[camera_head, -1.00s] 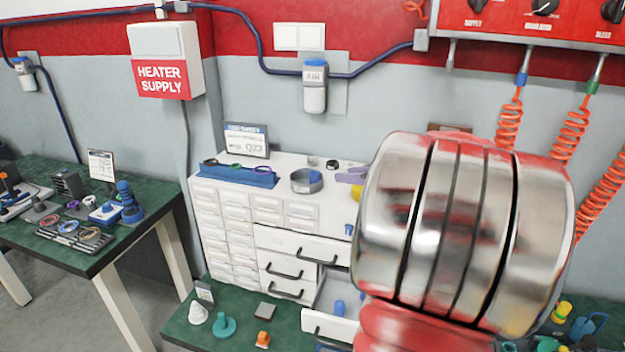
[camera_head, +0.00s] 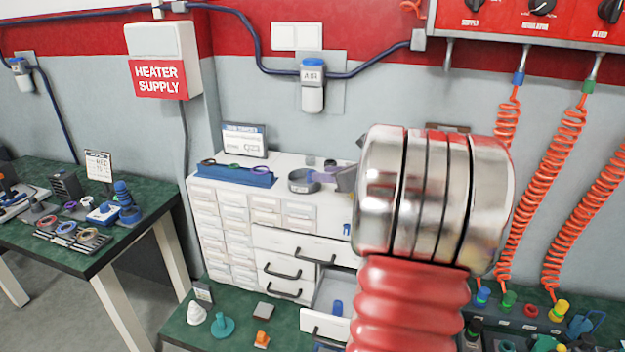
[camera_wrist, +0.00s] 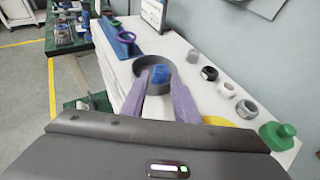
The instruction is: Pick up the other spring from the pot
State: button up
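The pot (camera_head: 297,187) is a round grey ring-walled container on top of the white drawer cabinet. In the wrist view the pot (camera_wrist: 151,88) stands straight ahead, with a blue spring (camera_wrist: 161,74) inside it. My gripper (camera_wrist: 161,78) is open, with its two purple fingers apart and their tips at the near side of the pot, on either side of the spring. In the head view my gripper (camera_head: 332,178) reaches in from the right at the pot. The spring is not clearly seen there. I cannot tell how deep the fingertips are.
A blue rack (camera_head: 236,176) with coloured rings stands left of the pot. Several small rings and a green knob (camera_wrist: 278,134) lie right of it. A small sign (camera_head: 244,141) stands behind the rack. A drawer (camera_head: 326,323) is open below.

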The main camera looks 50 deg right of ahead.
aim_at(311, 179)
jog(key=shift+w, duration=0.1)
jog(key=shift+x, duration=2.55)
jog(key=shift+d+r, duration=0.1)
jog(key=shift+c, duration=0.7)
jog(key=c, duration=0.6)
